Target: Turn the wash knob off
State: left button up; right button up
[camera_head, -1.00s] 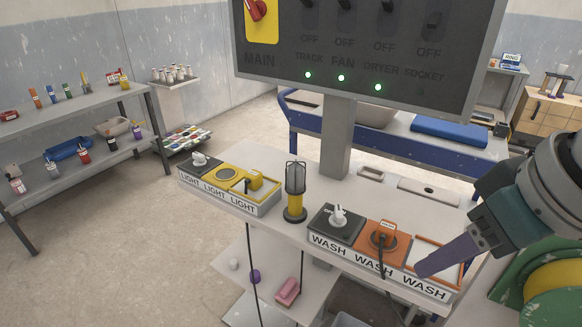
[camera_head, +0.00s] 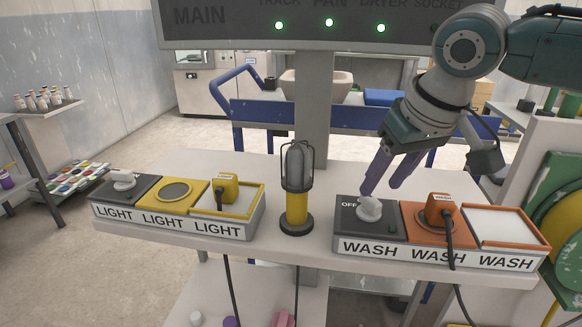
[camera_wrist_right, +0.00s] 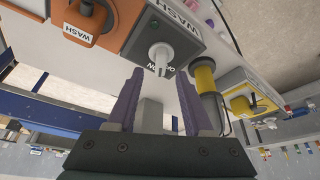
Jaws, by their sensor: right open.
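The white wash knob (camera_head: 369,209) sits on a dark panel at the left end of the wash box (camera_head: 400,250). An "OFF" label is printed left of the knob. The knob's exact turn is hard to read. My right gripper (camera_head: 382,188) is open and empty, its purple fingers pointing down just above and behind the knob. In the right wrist view the knob (camera_wrist_right: 160,55) shows just beyond the gap between the open fingertips (camera_wrist_right: 159,76). I cannot tell whether they touch it. My left gripper is not in view.
An orange plug (camera_head: 439,210) with a black cable sits in the middle of the wash box. A caged yellow lamp (camera_head: 296,190) stands left of the knob. The light box (camera_head: 165,221) is farther left. A grey post (camera_head: 313,110) rises behind.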

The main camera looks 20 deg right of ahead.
aim_at(372, 198)
jog(key=shift+b+x, duration=0.35)
jog(key=shift+x, duration=1.6)
grip_shut()
